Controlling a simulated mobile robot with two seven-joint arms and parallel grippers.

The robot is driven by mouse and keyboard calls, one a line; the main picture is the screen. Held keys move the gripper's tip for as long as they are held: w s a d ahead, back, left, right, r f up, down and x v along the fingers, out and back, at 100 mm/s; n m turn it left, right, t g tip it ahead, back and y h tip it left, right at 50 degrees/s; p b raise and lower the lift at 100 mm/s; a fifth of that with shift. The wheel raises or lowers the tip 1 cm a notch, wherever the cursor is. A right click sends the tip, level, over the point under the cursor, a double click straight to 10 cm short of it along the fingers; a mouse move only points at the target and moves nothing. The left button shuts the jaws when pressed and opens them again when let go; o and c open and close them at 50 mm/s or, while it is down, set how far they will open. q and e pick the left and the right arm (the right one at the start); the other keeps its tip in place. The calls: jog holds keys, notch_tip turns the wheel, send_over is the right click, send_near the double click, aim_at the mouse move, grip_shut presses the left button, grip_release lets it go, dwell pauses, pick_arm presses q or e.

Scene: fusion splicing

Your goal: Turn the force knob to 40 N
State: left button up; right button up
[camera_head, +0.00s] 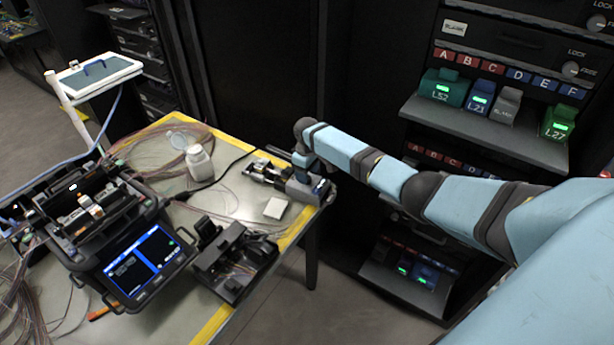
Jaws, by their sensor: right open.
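My right arm comes in from the right, and its wrist is over the far right corner of the table. My right gripper (303,160) points down there, next to a small dark device (268,172) with metal parts. At this size its fingers blend with the device, and I cannot tell whether they touch it. The force knob cannot be made out; it may be hidden by the gripper or too small. No force reading is legible. My left gripper is out of view.
A fusion splicer (110,235) with a lit screen stands on the yellow-edged table (205,305). Nearby are a white bottle (199,163), a black fixture (232,262), a pale square block (275,208) and loose fibres. A rack with coloured modules (443,88) stands right.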

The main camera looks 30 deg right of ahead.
jog(key=shift+f, duration=1.05)
jog(key=c, duration=0.9)
